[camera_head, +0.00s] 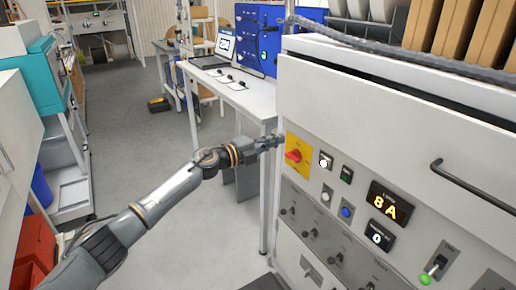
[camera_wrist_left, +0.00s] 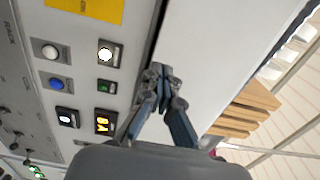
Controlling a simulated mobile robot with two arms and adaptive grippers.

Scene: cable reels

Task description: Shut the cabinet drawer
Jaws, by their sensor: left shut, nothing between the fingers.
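The cabinet's wide white drawer front (camera_head: 385,130) is at the right of the head view, with a black bar handle (camera_head: 465,185). A dark gap shows along its top edge; how far it stands out is hard to tell. My left gripper (camera_head: 279,141) is shut and empty near the left end of the drawer front, beside the yellow plate with a red switch (camera_head: 295,156). In the left wrist view, the shut fingertips (camera_wrist_left: 161,74) are in front of the white front (camera_wrist_left: 215,50), close to its dark edge; contact cannot be told. My right gripper is not in view.
Below the drawer is a control panel with buttons and a lit display (camera_head: 390,204). Cable reels (camera_head: 375,10) stand above. A white table (camera_head: 245,100) with a laptop is behind the gripper. Grey floor (camera_head: 150,160) at the left centre is open.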

